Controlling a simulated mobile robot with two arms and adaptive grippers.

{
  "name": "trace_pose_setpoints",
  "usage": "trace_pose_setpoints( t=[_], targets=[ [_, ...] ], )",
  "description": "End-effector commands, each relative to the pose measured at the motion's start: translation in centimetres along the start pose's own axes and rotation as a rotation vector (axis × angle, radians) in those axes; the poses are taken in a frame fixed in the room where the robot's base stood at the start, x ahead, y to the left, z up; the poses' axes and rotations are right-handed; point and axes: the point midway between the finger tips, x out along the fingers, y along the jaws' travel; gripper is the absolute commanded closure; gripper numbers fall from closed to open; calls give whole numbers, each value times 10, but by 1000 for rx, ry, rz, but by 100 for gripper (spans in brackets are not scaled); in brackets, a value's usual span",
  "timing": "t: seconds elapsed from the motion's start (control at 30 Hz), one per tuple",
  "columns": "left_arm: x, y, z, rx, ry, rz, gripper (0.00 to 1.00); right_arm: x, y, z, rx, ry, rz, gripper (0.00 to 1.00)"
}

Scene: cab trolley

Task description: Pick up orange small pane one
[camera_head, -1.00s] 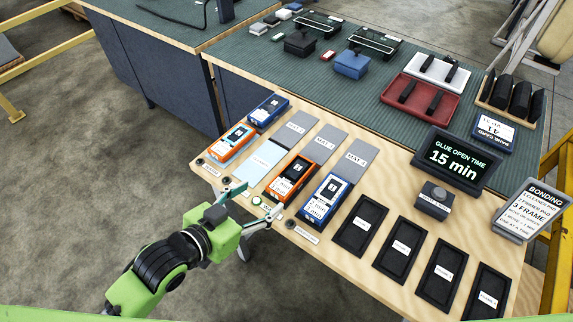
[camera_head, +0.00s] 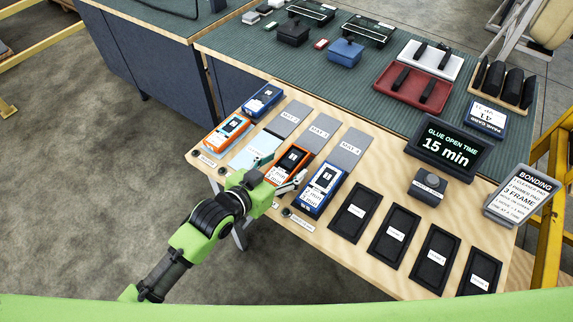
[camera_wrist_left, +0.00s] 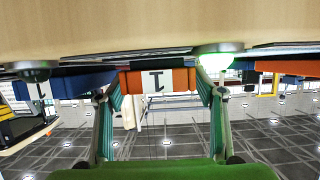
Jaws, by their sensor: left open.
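An orange small pane (camera_head: 292,158) with a black top and white label lies on the wooden table, in the middle of the front row. In the left wrist view its orange end with a "1" (camera_wrist_left: 180,80) lies between and beyond the fingertips. My left gripper (camera_head: 281,172) is open at the near end of this pane, one finger towards each side; I cannot tell whether they touch it. It also shows open in the left wrist view (camera_wrist_left: 154,94). Another orange pane (camera_head: 227,130) lies further left. My right gripper is not in view.
A blue pane (camera_head: 321,189) lies close on the right, and another blue pane (camera_head: 263,100) lies at the back left. Grey mats (camera_head: 322,131) lie behind. Black trays (camera_head: 394,236) line the right front. A glue timer display (camera_head: 446,152) stands behind them.

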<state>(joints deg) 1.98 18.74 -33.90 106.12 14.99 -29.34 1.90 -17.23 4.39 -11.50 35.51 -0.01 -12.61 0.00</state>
Motion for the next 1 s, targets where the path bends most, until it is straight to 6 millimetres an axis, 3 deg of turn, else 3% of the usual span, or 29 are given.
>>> trace_pose_setpoints(
  t=[0.13,0.4,0.6,1.0],
  targets=[
    [14,0,-1,0,1,0,38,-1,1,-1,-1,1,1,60],
    [16,0,0,1,1,0,38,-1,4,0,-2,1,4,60],
    [16,0,0,1,0,0,84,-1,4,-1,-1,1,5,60],
    [14,0,-5,1,3,0,84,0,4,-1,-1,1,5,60]
  ],
)
